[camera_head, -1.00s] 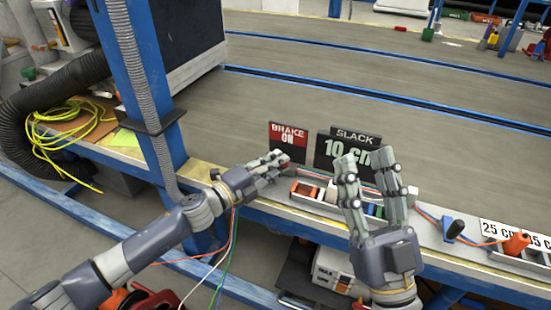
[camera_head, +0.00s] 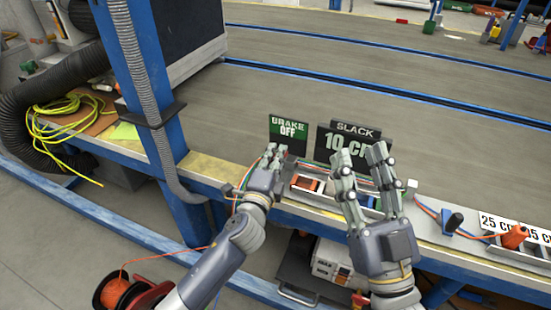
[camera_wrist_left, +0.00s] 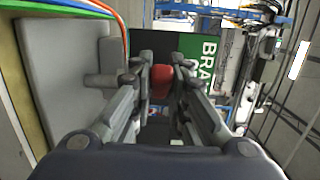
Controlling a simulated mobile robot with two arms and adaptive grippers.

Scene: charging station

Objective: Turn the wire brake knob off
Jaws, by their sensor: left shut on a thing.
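The brake sign (camera_head: 289,134) is green and reads "BRAKE OFF" in the head view. It also shows in the left wrist view (camera_wrist_left: 208,62), turned sideways. My left gripper (camera_head: 272,154) is at the bench edge just below and left of the sign. In the left wrist view its fingers (camera_wrist_left: 160,80) are shut on a red knob (camera_wrist_left: 162,80) between the fingertips. In the head view the hand hides the knob. My right gripper (camera_head: 362,172) is open and empty, fingers up, in front of the slack sign.
A black sign (camera_head: 348,143) reads "SLACK 10 CM". A blue post (camera_head: 150,100) stands left of my left gripper. Coloured wires run along the bench.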

